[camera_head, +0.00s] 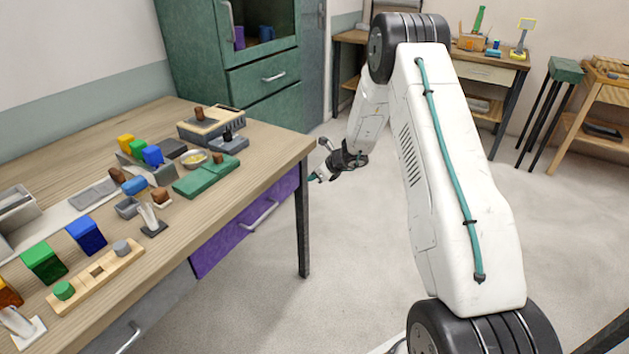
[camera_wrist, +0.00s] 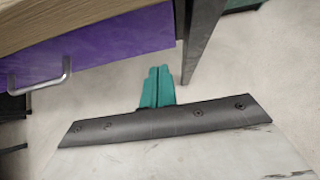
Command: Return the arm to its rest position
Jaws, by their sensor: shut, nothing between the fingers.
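My white arm rises at the right of the head view and bends down toward the table's right end. My gripper (camera_head: 314,178) is beside the table's right edge, near the purple drawer, and looks small there. In the wrist view my gripper's teal fingers (camera_wrist: 157,88) are together with nothing between them. They point toward the floor area by the table leg and touch nothing that I can see.
The wooden table (camera_head: 258,140) holds several coloured blocks, a green case (camera_head: 207,176) and a wooden strip with pegs (camera_head: 97,275). The purple drawer (camera_head: 245,222) has a metal handle. A dark table leg (camera_head: 303,225) stands close to my gripper. The floor (camera_head: 345,255) beyond is clear.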

